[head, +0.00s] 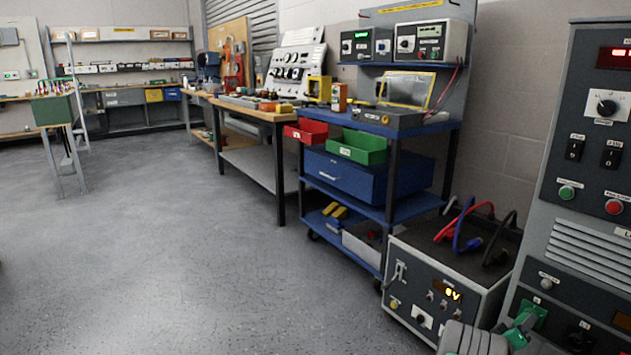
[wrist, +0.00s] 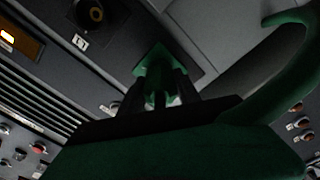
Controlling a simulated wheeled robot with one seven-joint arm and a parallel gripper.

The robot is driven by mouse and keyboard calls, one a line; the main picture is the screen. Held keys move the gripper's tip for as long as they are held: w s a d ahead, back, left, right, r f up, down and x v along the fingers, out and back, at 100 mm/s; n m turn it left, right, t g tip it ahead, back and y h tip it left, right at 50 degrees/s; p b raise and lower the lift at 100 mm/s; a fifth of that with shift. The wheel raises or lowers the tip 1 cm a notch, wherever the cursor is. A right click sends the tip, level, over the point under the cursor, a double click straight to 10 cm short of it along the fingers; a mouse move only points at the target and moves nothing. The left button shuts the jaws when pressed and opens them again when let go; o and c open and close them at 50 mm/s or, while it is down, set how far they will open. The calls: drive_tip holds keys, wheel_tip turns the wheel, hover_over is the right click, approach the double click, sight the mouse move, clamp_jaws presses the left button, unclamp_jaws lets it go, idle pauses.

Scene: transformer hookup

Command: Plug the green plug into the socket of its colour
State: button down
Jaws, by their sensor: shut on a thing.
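The green plug (head: 516,338) is at the bottom right of the head view, in front of the grey cabinet's lower panel. My gripper (head: 504,341) is shut on it, mostly cut off by the frame's lower edge. In the wrist view the plug (wrist: 185,150) fills the bottom, with its thick green cable (wrist: 300,60) curving up on the right. The green socket (head: 532,313) is on the cabinet panel right by the plug. In the wrist view the socket (wrist: 153,56) lies straight beyond the plug. Dark parts overlap the socket's lower part, and I cannot tell whether plug and socket touch.
The grey cabinet (head: 565,215) stands at the right; a dark socket (head: 580,337) is right of the green one. A transformer box (head: 440,300) with red, blue and black leads stands to the left. A blue cart (head: 385,230) is behind it.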

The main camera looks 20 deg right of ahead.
drive_tip(key=c, duration=0.8)
unclamp_jaws()
drive_tip(key=shift+o, duration=0.2)
drive_tip(key=shift+s+a+p, duration=0.15)
drive_tip(key=shift+s+a, duration=0.05)
drive_tip(key=shift+a, duration=1.05)
drive_tip(key=shift+s+a+p, duration=0.15)
drive_tip(key=shift+a, duration=1.1)
drive_tip(key=s+a+p, duration=0.1)
drive_tip(key=a+p, duration=0.1)
drive_tip(key=a, duration=0.5)
drive_tip(key=shift+a, duration=0.35)
drive_tip(key=shift+s, duration=0.15)
